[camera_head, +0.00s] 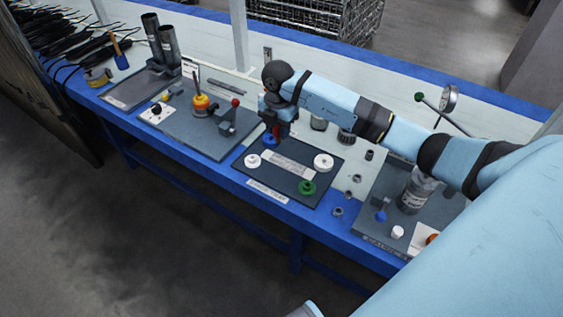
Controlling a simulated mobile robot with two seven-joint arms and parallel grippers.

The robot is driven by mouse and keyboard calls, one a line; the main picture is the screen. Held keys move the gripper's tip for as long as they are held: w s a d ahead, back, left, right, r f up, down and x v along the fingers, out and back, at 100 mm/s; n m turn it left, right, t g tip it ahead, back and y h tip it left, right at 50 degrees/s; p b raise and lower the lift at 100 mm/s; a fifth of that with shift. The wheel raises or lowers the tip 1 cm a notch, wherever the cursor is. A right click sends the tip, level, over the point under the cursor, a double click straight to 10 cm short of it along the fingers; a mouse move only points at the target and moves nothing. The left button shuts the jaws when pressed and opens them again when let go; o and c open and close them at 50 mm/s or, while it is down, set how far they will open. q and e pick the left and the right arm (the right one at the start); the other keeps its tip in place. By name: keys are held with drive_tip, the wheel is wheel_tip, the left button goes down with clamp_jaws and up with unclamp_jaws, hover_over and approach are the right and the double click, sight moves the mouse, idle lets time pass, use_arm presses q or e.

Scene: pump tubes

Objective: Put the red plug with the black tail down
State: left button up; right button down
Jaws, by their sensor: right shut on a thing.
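My right arm reaches in from the right, and its gripper (279,119) points down over the back left part of a dark mat (287,201). It is shut on the red plug (275,131), of which only a small dark red part shows below the fingers. The plug's black tail cannot be made out, and I cannot tell whether the plug touches the mat. A blue round part (269,142) sits just below and left of the plug. My left gripper is out of view.
The mat also holds white round parts (252,161) (323,161), a green knob (307,187) and a pale label plate (288,164). A fixture with a red-knobbed lever (234,103) stands to the left.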

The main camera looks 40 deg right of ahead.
wheel_tip(320, 180, down, 16)
drive_tip(key=shift+r+b, duration=0.15)
drive_tip(key=shift+b, duration=1)
drive_tip(key=c, duration=0.8)
unclamp_jaws()
